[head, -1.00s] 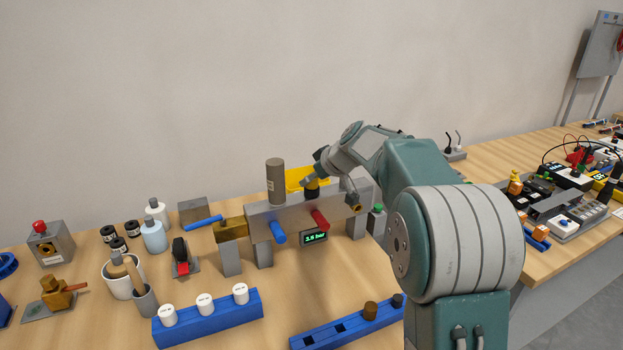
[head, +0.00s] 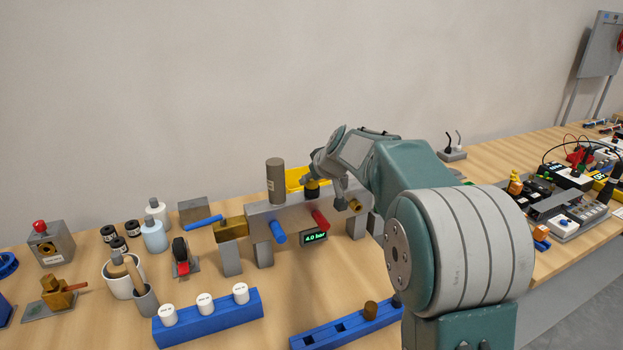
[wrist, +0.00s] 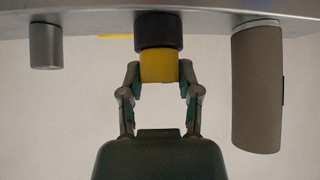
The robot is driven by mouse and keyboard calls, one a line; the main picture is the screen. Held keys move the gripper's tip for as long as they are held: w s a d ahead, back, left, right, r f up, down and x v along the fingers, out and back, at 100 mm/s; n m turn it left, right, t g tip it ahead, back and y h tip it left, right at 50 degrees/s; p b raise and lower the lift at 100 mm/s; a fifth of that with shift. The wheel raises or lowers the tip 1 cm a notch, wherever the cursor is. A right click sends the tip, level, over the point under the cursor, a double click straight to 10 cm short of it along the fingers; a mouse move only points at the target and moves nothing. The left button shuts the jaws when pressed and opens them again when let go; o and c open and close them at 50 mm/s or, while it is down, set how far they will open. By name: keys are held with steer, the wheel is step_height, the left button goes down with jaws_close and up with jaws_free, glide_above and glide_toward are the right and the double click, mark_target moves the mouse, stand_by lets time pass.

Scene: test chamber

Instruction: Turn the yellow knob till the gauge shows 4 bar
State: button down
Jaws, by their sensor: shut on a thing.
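The yellow knob (wrist: 159,67) sits under a black collar (wrist: 158,31) on the grey manifold in the wrist view. My gripper (wrist: 160,75) has one finger on each side of the knob and is shut on it. In the head view my gripper (head: 313,186) is at the top of the grey manifold (head: 292,216), and the knob is mostly hidden there. The gauge (head: 314,237) is a small green display on the front of the manifold and reads 4.0 bar.
A grey-brown cylinder (head: 275,181) stands on the manifold left of my gripper. Blue (head: 279,232) and red (head: 320,219) parts stick out in front. A blue rack with white-capped pieces (head: 208,320) and a long blue block (head: 345,328) lie nearer.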

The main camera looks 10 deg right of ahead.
steer(key=shift+c, duration=1.5)
jaws_free()
steer(key=shift+f, duration=0.1)
steer(key=v, duration=1.1)
steer(key=shift+s+r, duration=0.2)
steer(key=shift+r, duration=0.15)
steer(key=shift+s, duration=0.1)
steer(key=s+a+f+m+g+h, duration=0.1)
steer(key=s+f, duration=0.2)
steer(key=s, duration=0.8)
steer(key=s+f+m+g+h, duration=0.1)
steer(key=s+f, duration=0.3)
steer(key=s, duration=0.7)
steer(key=s+a+f+m+g+h, duration=0.1)
steer(key=s+f, duration=0.2)
steer(key=s, duration=0.8)
steer(key=shift+a+f+m, duration=0.2)
steer(key=shift+a+m, duration=0.1)
steer(key=shift+m, duration=0.1)
